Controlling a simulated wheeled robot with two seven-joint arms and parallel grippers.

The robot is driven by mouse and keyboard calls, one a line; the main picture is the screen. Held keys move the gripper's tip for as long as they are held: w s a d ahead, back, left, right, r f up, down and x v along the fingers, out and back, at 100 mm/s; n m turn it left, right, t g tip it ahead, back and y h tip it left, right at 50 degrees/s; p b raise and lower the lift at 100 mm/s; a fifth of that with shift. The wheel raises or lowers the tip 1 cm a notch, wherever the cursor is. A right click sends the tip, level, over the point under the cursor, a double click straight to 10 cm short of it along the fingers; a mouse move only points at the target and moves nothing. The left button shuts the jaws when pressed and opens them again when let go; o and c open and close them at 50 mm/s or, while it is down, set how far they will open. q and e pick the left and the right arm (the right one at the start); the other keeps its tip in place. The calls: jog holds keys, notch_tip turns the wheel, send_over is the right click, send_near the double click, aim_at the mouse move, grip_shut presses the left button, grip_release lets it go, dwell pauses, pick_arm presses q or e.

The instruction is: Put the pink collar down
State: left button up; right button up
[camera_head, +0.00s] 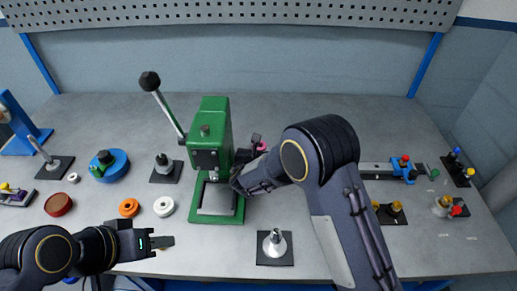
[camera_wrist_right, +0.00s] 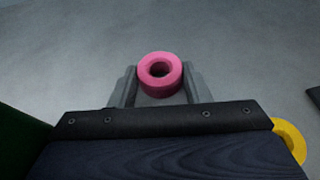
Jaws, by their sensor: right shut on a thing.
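The pink collar (camera_wrist_right: 160,69) is a thick ring with a round hole, held between the two grey fingers of my right gripper (camera_wrist_right: 160,88) in the right wrist view. The grey surface shows beyond it; I cannot tell whether the collar touches it. In the head view a small part of the pink collar (camera_head: 262,146) shows behind my right gripper (camera_head: 256,148), just right of the green press. My left gripper (camera_head: 162,241) is empty over the front left of the bench; its finger gap is unclear.
The green press (camera_head: 209,135) stands beside my right gripper. A yellow ring (camera_wrist_right: 290,140) shows at the right of the wrist view. A post on a black plate (camera_head: 275,245) is in front. Orange (camera_head: 129,207) and white (camera_head: 164,206) rings lie left. The back of the bench (camera_head: 310,108) is clear.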

jog(key=shift+f+b, duration=0.25)
jog(key=shift+b, duration=0.05)
jog(key=o, duration=1)
jog(key=shift+r, duration=0.1)
pick_arm(q)
jog(key=shift+f, duration=0.15)
